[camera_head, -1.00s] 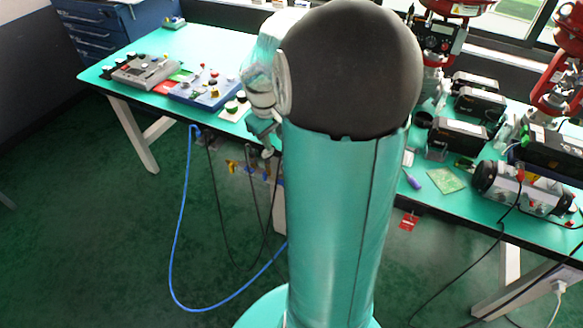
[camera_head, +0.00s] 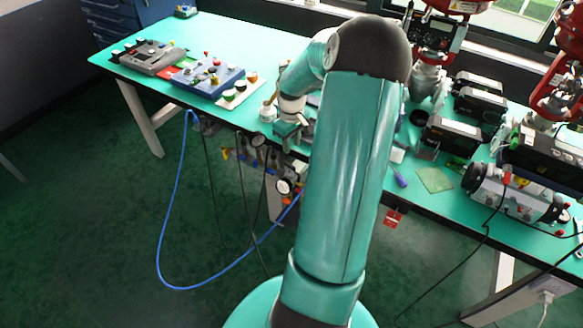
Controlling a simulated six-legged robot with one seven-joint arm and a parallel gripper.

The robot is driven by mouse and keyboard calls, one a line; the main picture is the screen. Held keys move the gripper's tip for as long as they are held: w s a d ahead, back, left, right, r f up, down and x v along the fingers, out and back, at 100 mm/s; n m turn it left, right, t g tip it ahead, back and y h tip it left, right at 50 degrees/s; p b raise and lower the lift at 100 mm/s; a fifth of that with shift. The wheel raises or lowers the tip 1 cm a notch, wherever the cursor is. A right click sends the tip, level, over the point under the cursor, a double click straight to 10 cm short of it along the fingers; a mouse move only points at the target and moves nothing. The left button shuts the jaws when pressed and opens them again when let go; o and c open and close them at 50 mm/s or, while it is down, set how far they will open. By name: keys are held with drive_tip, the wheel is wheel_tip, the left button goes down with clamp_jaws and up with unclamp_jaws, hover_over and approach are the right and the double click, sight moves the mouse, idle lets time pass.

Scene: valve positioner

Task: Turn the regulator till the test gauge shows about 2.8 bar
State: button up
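My gripper (camera_head: 290,134) is small in the view, in front of the table's front edge and below my wrist. Its fingers are too small and partly hidden to tell whether they are open. White-faced gauges (camera_head: 284,186) hang below the table edge, and another gauge (camera_head: 258,140) sits higher and to the left. Their readings are too small to make out. The regulator cannot be picked out with certainty among the fittings under the edge, close to my gripper. A blue hose (camera_head: 176,286) loops from the table edge down to the floor and back up to the fittings.
The green table (camera_head: 254,46) carries a grey control box (camera_head: 150,58) and a blue panel (camera_head: 205,80) at left. Several black boxes (camera_head: 452,135) and red-topped valve actuators (camera_head: 440,35) stand at right. A purple-handled tool (camera_head: 400,178) lies near the front edge. The floor in front is open.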

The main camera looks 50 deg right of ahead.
sight(292, 166)
wheel_tip(292, 166, down, 12)
drive_tip(key=shift+d+f, duration=0.1)
idle(0.4)
clamp_jaws()
